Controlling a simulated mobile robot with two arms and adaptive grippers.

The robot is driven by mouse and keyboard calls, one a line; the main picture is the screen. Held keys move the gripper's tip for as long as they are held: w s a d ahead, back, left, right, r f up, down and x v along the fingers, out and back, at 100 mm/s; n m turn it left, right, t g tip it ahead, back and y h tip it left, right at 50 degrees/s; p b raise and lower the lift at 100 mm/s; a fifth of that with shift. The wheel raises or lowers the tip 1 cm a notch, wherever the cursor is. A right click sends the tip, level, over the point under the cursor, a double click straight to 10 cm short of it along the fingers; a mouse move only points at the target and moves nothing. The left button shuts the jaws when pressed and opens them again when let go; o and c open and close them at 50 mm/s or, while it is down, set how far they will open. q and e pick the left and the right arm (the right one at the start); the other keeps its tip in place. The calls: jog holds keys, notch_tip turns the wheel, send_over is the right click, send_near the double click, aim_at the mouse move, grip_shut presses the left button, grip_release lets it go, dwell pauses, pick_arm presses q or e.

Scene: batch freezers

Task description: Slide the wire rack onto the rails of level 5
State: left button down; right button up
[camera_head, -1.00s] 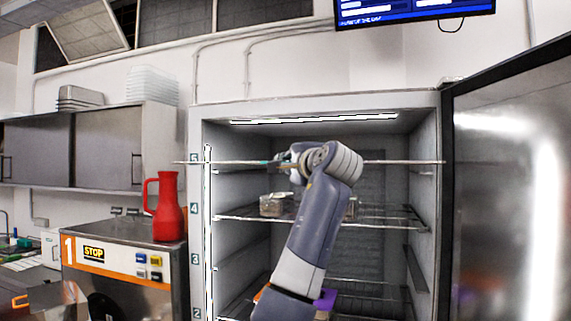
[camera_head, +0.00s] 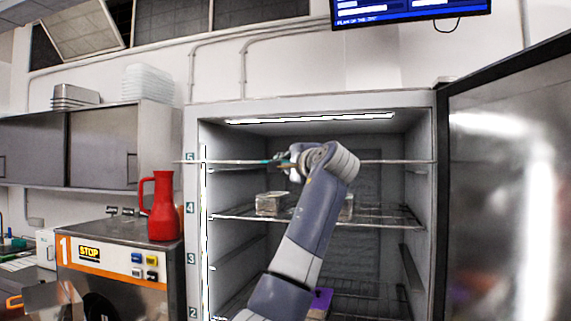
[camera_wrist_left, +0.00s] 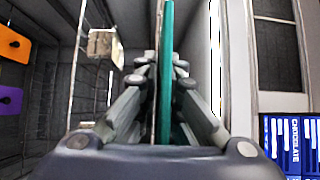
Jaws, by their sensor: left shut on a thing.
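The wire rack (camera_head: 388,162) shows nearly edge-on in the head view, level across the freezer opening at the label 5 (camera_head: 190,157). Its left end sticks out past the left edge of the freezer frame. My left gripper (camera_head: 284,160) is shut on the rack near its middle. In the left wrist view, the fingers (camera_wrist_left: 164,80) close around a thin edge with a teal strip (camera_wrist_left: 166,40) along it. Whether the rack touches the level 5 rails cannot be told. My right gripper is not in view.
The freezer door (camera_head: 510,190) stands open at the right. Below, a shelf (camera_head: 385,215) at level 4 carries foil-like blocks (camera_head: 270,204). A red jug (camera_head: 163,206) stands on the machine (camera_head: 115,262) at the left. The space above the rack looks empty.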

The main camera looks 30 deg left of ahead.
pick_arm(q)
jog(key=shift+w+a+r, duration=0.1)
jog(key=shift+w+a, duration=0.1)
jog(key=shift+w, duration=0.9)
jog(key=shift+w+a+r, duration=0.1)
jog(key=shift+w+a, duration=0.1)
jog(key=shift+w, duration=0.85)
jog(key=shift+w+a+f, duration=0.15)
jog(key=shift+w, duration=0.25)
jog(key=shift+a, duration=0.2)
